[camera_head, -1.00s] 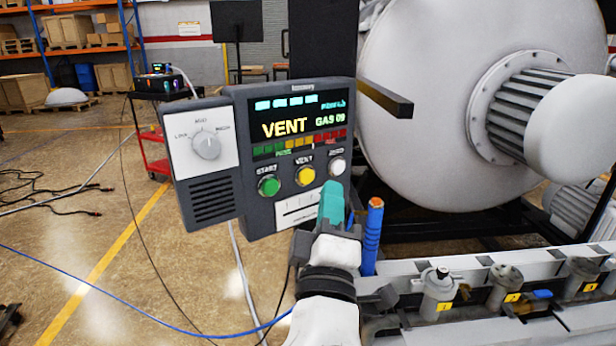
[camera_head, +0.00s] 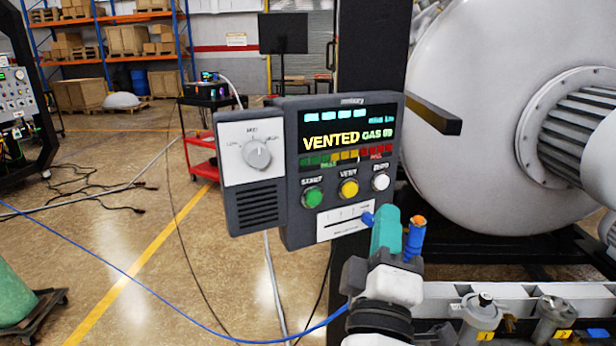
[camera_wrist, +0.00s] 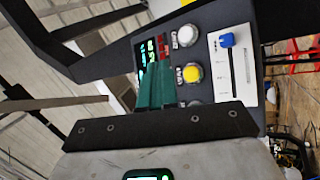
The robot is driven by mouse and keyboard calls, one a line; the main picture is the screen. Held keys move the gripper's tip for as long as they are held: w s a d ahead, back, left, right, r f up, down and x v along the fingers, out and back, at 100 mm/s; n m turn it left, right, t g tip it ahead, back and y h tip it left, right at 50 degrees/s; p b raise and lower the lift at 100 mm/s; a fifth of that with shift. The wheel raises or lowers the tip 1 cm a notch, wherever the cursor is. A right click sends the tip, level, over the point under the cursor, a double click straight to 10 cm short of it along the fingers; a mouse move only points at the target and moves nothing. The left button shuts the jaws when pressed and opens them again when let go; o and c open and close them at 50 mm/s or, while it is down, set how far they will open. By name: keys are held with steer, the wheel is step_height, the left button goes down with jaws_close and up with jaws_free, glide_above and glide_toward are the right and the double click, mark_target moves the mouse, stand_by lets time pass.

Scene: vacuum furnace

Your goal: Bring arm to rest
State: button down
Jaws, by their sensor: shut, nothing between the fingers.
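My gripper (camera_head: 384,240) has teal fingers and is shut and empty. It stands in front of the lower right part of the grey control box (camera_head: 262,208), below the white button (camera_head: 380,182). In the wrist view the teal fingers (camera_wrist: 158,88) point toward the panel, near the yellow button (camera_wrist: 192,73), and a blue slider knob (camera_wrist: 227,40) shows beside them. The panel screen (camera_head: 345,139) reads "VENTED" and "GAS". The green button (camera_head: 313,197), yellow button (camera_head: 348,189) and selector dial (camera_head: 257,154) are in view. I cannot tell whether the fingers touch the box.
A rail with numbered valves (camera_head: 483,310) is at lower right. A red cart (camera_head: 203,157) stands behind left. A blue cable (camera_head: 130,277) crosses the open floor.

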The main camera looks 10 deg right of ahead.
steer(key=s+d+f+m+g+y, duration=0.15)
steer(key=d+f+g, duration=0.25)
steer(key=f, duration=0.5)
steer(key=s+d+f+m+g+y, duration=0.1)
steer(key=s+d+f+m+g, duration=0.25)
steer(key=f, duration=0.55)
steer(key=s+d+f+m+g+y, duration=0.15)
steer(key=d+f+g, duration=0.25)
steer(key=f, duration=0.5)
steer(key=s+a+f+m+g+y, duration=0.1)
steer(key=s+f+g+y, duration=0.2)
steer(key=s+f, duration=0.5)
steer(key=s+a+f+m+g+y, duration=0.1)
steer(key=s+f+g, duration=0.4)
steer(key=s, duration=0.8)
step_height(320, 180, down, 4)
steer(key=a+y, duration=0.1)
steer(key=y, duration=0.1)
steer(key=shift+a+r+m+y, duration=0.15)
steer(key=shift+a+m+y, duration=0.1)
steer(key=shift+m+y, duration=0.1)
